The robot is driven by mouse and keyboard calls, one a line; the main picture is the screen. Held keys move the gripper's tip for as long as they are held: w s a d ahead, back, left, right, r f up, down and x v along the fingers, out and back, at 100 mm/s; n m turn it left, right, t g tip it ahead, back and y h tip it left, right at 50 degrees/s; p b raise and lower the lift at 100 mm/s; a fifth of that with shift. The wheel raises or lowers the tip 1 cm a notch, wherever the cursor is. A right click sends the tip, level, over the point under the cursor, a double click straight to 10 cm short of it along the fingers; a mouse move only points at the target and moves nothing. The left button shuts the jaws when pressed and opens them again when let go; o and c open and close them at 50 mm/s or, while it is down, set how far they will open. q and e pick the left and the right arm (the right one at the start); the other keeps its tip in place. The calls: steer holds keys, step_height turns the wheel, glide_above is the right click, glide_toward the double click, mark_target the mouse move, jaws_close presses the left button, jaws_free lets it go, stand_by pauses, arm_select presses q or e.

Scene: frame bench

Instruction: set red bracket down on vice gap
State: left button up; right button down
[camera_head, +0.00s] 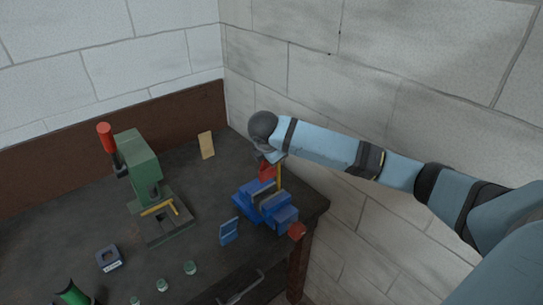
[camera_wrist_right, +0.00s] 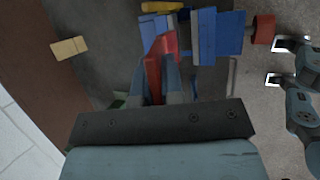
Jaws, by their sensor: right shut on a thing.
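My right gripper (camera_head: 268,157) comes in from the right and is shut on the red bracket (camera_head: 266,171). The bracket also shows between the fingers in the right wrist view (camera_wrist_right: 158,62). The blue vice (camera_head: 268,206) stands at the bench's right corner, just below the gripper in the head view. In the wrist view the bracket's far end is beside the blue vice blocks (camera_wrist_right: 205,38). I cannot tell whether the bracket touches the vice, and the gap is partly hidden. My left gripper is not in view.
A thin yellow upright (camera_head: 279,176) stands close to the vice and bracket. A red knob (camera_head: 296,230) sticks out at the vice's front. A blue plate (camera_head: 229,231) stands left of it. A green press (camera_head: 141,170) and a tan block (camera_head: 206,145) are farther left.

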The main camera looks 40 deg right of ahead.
steer(key=shift+f, duration=3.45)
steer(key=shift+f, duration=1.45)
steer(key=c, duration=1.2)
jaws_free()
steer(key=shift+o, duration=0.2)
